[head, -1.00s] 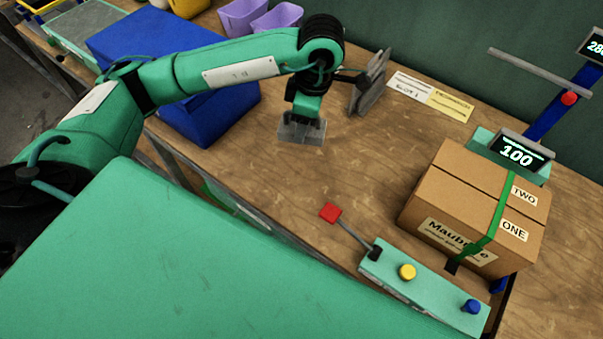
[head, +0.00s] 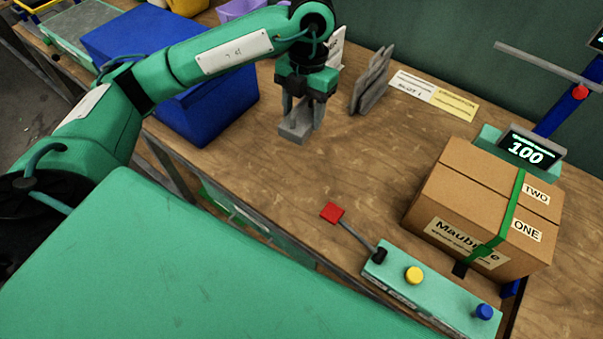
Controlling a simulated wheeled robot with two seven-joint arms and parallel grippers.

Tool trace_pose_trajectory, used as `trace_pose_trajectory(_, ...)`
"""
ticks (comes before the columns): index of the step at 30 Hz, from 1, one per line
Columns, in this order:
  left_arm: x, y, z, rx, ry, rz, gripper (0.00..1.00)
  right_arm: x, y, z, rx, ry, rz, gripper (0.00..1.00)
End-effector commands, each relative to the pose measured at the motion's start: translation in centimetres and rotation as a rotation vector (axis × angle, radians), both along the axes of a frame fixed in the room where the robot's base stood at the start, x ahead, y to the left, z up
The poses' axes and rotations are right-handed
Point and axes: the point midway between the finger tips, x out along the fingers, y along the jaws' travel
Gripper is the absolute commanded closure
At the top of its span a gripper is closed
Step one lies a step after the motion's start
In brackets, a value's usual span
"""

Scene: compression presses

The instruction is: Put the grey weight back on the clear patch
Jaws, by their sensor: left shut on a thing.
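The grey weight (head: 294,132) is a small grey block in the head view, left of centre over the wooden bench. My left gripper (head: 302,118) points down with its two fingers around the weight and is shut on it. The fingers hide part of the block. I cannot tell whether its underside touches the bench. No marked patch stands out; bare wood (head: 290,185) lies in front of the weight. My right gripper is not in view.
A blue box (head: 205,108) stands left of the gripper, and grey upright plates (head: 371,82) stand close to its right. A strapped cardboard box (head: 450,198) is at right. A control panel (head: 395,270) with a red-ended lever (head: 332,212) lies at the front.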

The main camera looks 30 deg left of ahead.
Motion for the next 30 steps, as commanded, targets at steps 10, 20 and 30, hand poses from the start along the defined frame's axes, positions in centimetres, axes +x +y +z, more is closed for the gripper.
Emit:
trace_pose_trajectory(10, 0.4, 0.3, 0.0, -0.002, -0.002, 0.422, 1.00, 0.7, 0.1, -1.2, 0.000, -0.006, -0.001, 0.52)
trace_pose_trajectory(20, 0.6, 0.6, 0.1, -0.002, -0.003, 0.815, 1.00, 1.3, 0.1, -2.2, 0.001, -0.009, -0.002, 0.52)
trace_pose_trajectory(30, 0.9, 0.8, 0.3, -0.003, -0.003, 1.209, 1.00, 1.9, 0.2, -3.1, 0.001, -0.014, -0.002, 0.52)
